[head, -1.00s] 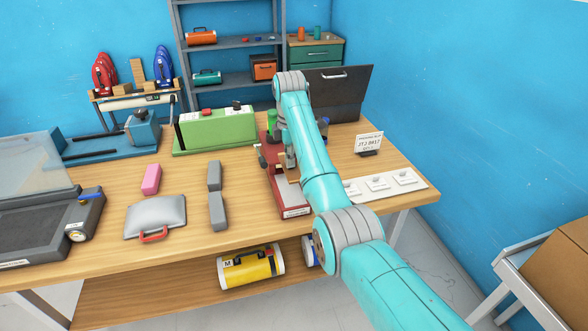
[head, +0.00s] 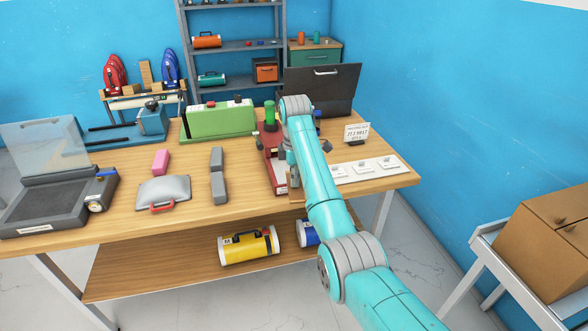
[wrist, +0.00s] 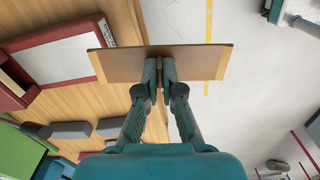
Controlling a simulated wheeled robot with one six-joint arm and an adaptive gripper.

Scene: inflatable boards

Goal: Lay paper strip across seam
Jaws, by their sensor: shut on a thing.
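My gripper (wrist: 159,72) is shut on a flat brown strip (wrist: 112,64), which looks like stiff paper or card. The strip spreads to both sides of the fingers, partly over the table and partly past its edge above the floor. In the head view my arm hides most of the gripper and strip. I cannot pick out a seam.
A grey pad with a red handle (head: 164,190), a pink block (head: 160,161) and grey blocks (head: 218,187) lie left of the fixture. A green box (head: 217,122) stands behind. A white card tray (head: 365,169) is to the right. A cardboard box (head: 545,240) stands lower right.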

